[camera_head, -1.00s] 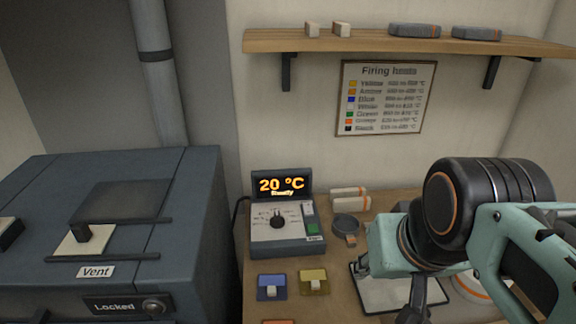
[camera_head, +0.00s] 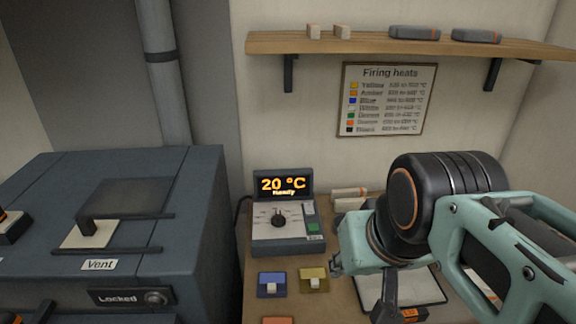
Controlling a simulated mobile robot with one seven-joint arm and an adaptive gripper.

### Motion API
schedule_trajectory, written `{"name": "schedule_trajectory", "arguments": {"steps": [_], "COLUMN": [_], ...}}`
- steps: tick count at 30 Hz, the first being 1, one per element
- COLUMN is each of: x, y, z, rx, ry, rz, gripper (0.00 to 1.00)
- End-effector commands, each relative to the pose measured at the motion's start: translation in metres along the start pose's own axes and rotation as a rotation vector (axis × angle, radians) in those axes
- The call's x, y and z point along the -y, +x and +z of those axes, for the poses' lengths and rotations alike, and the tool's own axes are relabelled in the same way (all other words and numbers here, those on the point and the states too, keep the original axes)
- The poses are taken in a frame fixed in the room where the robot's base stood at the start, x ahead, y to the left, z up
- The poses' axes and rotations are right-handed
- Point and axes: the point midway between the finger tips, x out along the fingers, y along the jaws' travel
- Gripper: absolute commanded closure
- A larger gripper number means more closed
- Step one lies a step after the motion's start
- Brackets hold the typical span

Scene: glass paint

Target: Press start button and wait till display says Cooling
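The kiln controller (camera_head: 287,232) stands at the back left of the wooden table. Its display (camera_head: 284,184) reads "20 °C" and "Ready" in orange. A dial (camera_head: 278,220) sits on its front panel, and a green button (camera_head: 313,228) is at the panel's lower right; its label is too small to read. My arm comes in from the right, in front of the table. My gripper (camera_head: 398,311) points down at the bottom edge of the view, to the right of and nearer than the controller, not touching it. Its fingertips are largely cut off, so its opening is unclear.
The dark kiln (camera_head: 110,235) at left has a "Vent" slider and a "Locked" label. Blue (camera_head: 271,284) and yellow (camera_head: 313,280) tiles lie before the controller. A white sheet or tray (camera_head: 432,290) lies under my arm. A shelf (camera_head: 400,45) and "Firing heats" chart (camera_head: 388,100) hang above.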

Motion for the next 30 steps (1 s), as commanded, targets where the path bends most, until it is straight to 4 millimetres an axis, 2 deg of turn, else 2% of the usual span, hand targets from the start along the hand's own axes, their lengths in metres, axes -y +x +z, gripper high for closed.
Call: {"name": "schedule_trajectory", "arguments": {"steps": [1,7,30], "x": [0.0,0.0,0.0], "y": [0.0,0.0,0.0], "z": [0.0,0.0,0.0], "rx": [0.0,0.0,0.0], "ry": [0.0,0.0,0.0], "rz": [0.0,0.0,0.0], "gripper": [0.77,0.99,1.0]}}
